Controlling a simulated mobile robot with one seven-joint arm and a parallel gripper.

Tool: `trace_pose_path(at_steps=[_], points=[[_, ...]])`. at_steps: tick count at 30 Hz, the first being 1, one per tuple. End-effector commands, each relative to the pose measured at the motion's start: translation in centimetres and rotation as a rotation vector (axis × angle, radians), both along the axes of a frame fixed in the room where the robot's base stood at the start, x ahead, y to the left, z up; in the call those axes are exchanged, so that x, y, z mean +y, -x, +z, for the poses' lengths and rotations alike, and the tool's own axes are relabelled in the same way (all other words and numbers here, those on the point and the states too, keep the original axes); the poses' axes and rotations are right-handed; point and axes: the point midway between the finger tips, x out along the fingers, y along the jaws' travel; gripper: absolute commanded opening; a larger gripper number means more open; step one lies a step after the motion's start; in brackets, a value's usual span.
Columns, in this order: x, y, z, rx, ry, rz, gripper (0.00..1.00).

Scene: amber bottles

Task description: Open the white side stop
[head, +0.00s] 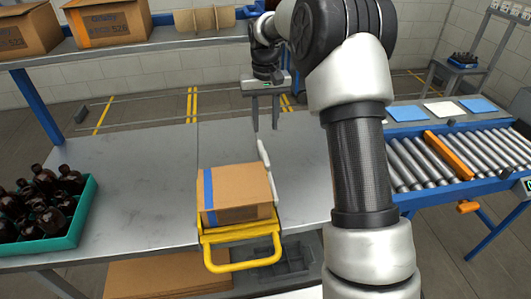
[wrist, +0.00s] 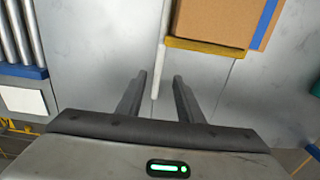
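The white side stop (head: 268,172) is a narrow upright piece along the right side of a cardboard box with a blue stripe (head: 235,190). In the wrist view the stop (wrist: 161,52) is a thin white strip, its near end between my fingertips in the picture. The box (wrist: 215,20) is beside it. The box sits in a yellow frame with a front handle (head: 243,266). My gripper (head: 265,129) points down, open and empty, just beyond the stop's far end. Its spread fingers also show in the wrist view (wrist: 159,78). I cannot tell how high they are above the table.
The grey table (head: 130,170) is mostly clear around the box. A teal crate (head: 84,212) of amber bottles stands at the left. A shelf (head: 110,48) with cartons is above the back. A roller conveyor (head: 440,160) is at the right.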

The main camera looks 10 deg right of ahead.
Motion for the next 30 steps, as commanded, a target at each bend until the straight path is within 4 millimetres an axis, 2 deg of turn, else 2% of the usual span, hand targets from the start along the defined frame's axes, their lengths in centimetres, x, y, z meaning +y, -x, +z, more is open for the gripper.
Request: trace_pose_path(at_steps=[1,6,15,21,30], points=[[0.0,0.1,-1.3,0.005,0.0,0.0,0.34],[0.0,0.1,-5.1,0.004,-0.001,0.0,0.34],[0.0,0.1,-10.7,0.002,0.0,0.0,0.34],[0.0,0.0,-12.5,0.0,-0.001,-0.001,0.34],[0.0,0.0,-12.8,-0.001,0.0,0.0,0.34]])
